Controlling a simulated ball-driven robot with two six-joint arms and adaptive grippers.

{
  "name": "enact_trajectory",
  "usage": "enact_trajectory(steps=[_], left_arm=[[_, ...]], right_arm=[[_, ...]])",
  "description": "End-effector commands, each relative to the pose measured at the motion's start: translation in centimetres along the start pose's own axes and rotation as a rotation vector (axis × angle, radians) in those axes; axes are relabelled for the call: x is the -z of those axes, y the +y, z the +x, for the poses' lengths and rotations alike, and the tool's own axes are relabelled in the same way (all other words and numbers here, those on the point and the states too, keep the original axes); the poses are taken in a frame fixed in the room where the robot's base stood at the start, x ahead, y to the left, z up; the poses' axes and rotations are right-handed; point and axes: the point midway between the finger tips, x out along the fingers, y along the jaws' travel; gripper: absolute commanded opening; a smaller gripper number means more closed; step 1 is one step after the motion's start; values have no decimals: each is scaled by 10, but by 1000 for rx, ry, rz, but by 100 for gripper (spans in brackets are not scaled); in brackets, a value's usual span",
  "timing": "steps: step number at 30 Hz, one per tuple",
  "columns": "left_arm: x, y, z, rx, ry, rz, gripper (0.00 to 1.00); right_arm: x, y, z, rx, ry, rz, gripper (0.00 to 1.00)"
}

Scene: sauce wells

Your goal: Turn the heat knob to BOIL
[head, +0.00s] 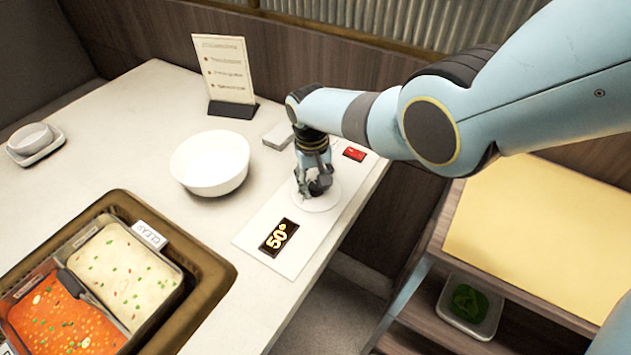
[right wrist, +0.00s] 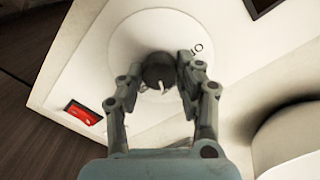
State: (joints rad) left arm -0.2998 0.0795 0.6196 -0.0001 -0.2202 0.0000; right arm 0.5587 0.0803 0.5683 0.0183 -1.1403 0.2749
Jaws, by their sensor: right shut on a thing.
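The dark round heat knob (right wrist: 158,72) with a pale pointer mark sits on a white disc (right wrist: 122,38) in the right wrist view. My right gripper (right wrist: 160,78) has its fingers on both sides of the knob and is shut on it. In the head view my right gripper (head: 315,188) points down over the white control panel (head: 250,235) and hides the knob. The knob's label is mostly hidden; I cannot read BOIL. My left gripper is not in view.
A red switch (head: 354,154) is on the panel's far end. A white bowl (head: 210,163) stands left of the panel, with a menu stand (head: 226,75) behind it. A brown-rimmed pot (head: 205,285) with divided soups is at the front left. The table's right edge runs beside the panel.

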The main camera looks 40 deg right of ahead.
Motion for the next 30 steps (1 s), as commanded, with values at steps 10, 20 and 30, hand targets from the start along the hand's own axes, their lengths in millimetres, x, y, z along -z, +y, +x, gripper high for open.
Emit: enact_trajectory(steps=[10,20,30], left_arm=[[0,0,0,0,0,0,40],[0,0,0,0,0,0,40],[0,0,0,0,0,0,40]], right_arm=[[-1,0,1,-1,-21,327,3],[-1,0,1,-1,-35,601,3],[-1,0,1,-1,-44,763,3]])
